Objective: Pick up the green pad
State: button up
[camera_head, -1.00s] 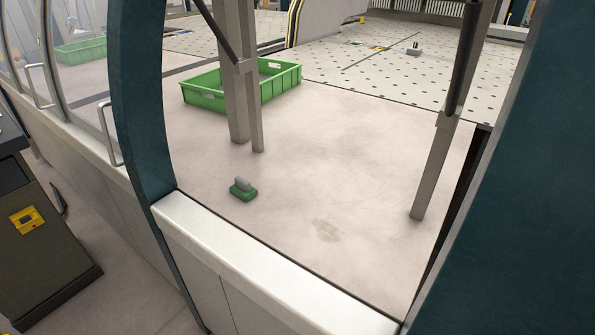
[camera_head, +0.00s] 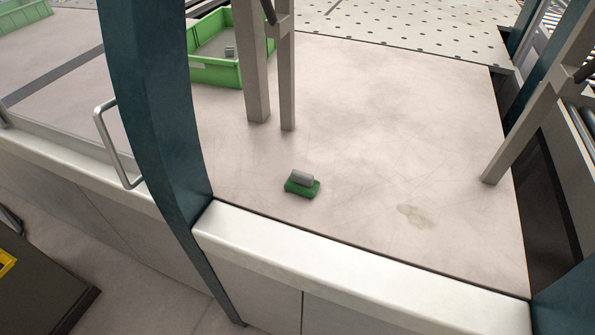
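The green pad (camera_head: 302,188) lies on the pale flat surface (camera_head: 380,130) inside the machine opening, not far behind the front ledge. It has a grey block-like handle on top. It stands clear of other things, in front of the grey posts. My gripper does not show in the head view.
A white front ledge (camera_head: 340,262) runs below the surface. A dark teal frame (camera_head: 155,110) stands at the left of the opening. Grey posts (camera_head: 252,70) rise behind the pad, with a green crate (camera_head: 215,72) behind them holding a small grey item. A stain (camera_head: 415,215) marks the surface.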

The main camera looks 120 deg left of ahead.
aim_at(302, 183)
jog(key=k+j+z, duration=0.15)
jog(key=k+z, duration=0.15)
jog(key=z, duration=0.2)
jog(key=k+z, duration=0.3)
jog(key=z, duration=0.2)
jog(key=k+l+z, duration=0.1)
jog(key=k+z, duration=0.2)
jog(key=z, duration=0.2)
jog(key=k+u, duration=0.1)
jog(key=u, duration=0.7)
jog(key=k+j+u, duration=0.1)
jog(key=u, duration=0.35)
jog(key=j+u, duration=0.1)
jog(key=u, duration=3.4)
